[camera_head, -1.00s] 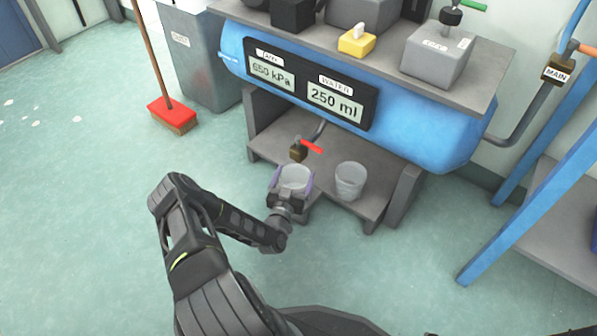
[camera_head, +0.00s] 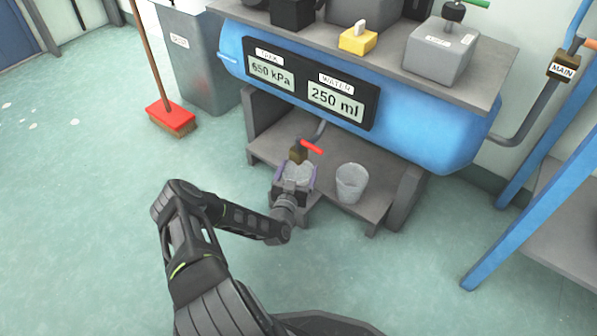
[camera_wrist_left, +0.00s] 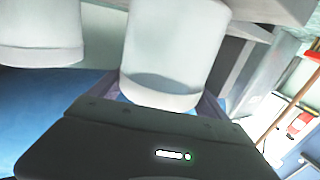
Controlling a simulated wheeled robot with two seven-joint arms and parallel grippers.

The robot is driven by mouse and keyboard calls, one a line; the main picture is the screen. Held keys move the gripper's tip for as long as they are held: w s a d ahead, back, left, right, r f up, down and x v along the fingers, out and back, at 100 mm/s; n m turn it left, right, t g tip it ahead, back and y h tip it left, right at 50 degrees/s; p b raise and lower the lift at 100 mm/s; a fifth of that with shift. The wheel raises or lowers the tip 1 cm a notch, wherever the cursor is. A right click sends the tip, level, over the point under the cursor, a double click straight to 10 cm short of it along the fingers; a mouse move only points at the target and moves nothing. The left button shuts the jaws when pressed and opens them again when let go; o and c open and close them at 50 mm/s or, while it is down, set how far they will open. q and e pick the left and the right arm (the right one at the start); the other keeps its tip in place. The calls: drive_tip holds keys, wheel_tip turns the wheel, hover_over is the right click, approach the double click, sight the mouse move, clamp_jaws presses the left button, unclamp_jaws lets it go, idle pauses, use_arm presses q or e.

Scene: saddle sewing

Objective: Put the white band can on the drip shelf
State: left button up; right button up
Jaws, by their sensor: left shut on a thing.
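The drip shelf (camera_head: 382,203) is the grey ledge under the blue tank. My left gripper (camera_head: 295,183) is shut around a pale, whitish can (camera_head: 299,172), with a purple-grey finger on each side. The can is at the shelf's front left, just under the tap (camera_head: 298,154). In the left wrist view the held can (camera_wrist_left: 165,55) is between the fingers. A second pale can (camera_head: 350,184) stands to the right on the shelf and shows in the left wrist view (camera_wrist_left: 40,35). My right gripper is out of view.
The tap's red lever (camera_head: 312,147) sticks out just above the held can. The blue tank (camera_head: 430,130) overhangs the shelf, with a readout panel (camera_head: 310,85) showing 650 kPa and 250 ml. A grey bin (camera_head: 195,65) and broom (camera_head: 172,115) stand left. Floor in front is open.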

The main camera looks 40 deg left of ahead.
use_arm(q)
drive_tip(key=o, duration=1.8)
drive_tip(key=shift+f, duration=0.1)
drive_tip(key=shift+c, duration=0.2)
drive_tip(key=p+v, duration=0.5)
drive_tip(key=v, duration=0.7)
